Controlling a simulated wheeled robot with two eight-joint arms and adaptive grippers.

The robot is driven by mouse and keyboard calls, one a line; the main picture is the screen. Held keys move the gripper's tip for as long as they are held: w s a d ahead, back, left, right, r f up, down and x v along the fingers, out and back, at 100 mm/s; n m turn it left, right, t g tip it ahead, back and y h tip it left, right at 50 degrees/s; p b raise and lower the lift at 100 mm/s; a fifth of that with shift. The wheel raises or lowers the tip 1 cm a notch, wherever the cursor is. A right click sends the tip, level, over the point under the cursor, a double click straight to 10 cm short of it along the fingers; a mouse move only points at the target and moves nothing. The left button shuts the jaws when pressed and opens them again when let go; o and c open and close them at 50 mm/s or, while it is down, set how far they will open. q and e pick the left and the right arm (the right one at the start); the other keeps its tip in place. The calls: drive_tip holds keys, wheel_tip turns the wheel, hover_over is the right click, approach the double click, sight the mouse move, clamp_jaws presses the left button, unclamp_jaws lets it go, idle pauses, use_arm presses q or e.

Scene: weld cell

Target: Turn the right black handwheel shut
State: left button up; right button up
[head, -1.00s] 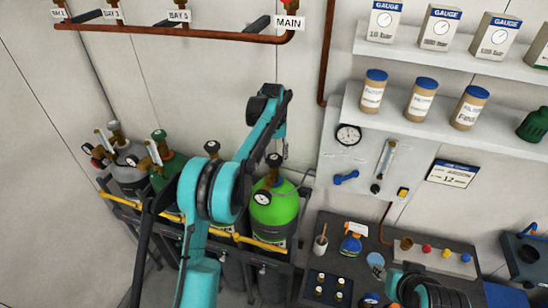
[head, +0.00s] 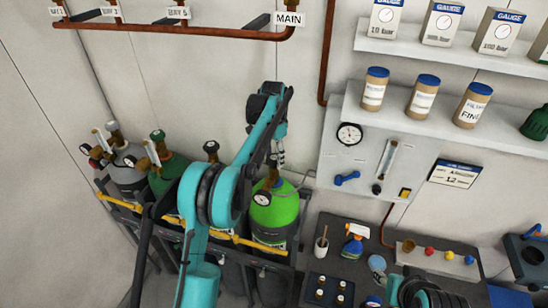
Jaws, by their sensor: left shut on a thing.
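The bright green gas cylinder (head: 284,213) stands at the right end of the cylinder rack. It has a brass valve and a round gauge (head: 262,198). My left gripper (head: 275,160) is at the top of this valve, pointing down, and is shut on the right black handwheel, which it mostly hides. Another black handwheel (head: 211,147) sits on the valve of the cylinder to the left, clear of my gripper. How far the held wheel is turned cannot be told. My right gripper is not in view; only part of my right arm shows at the bottom right.
A yellow bar (head: 222,236) runs along the front of the rack. A copper pipe (head: 180,31) with valves and labels crosses the wall above. A dark bench (head: 335,262) with a spray bottle (head: 354,240) and a shelf (head: 440,127) with jars stand on the right.

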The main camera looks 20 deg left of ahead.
sight(274, 157)
use_arm(q)
drive_tip(key=shift+m, duration=0.7)
drive_tip(key=o, duration=1.2)
drive_tip(key=shift+c, duration=0.2)
wheel_tip(274, 157, up, 12)
drive_tip(key=shift+a, duration=0.1)
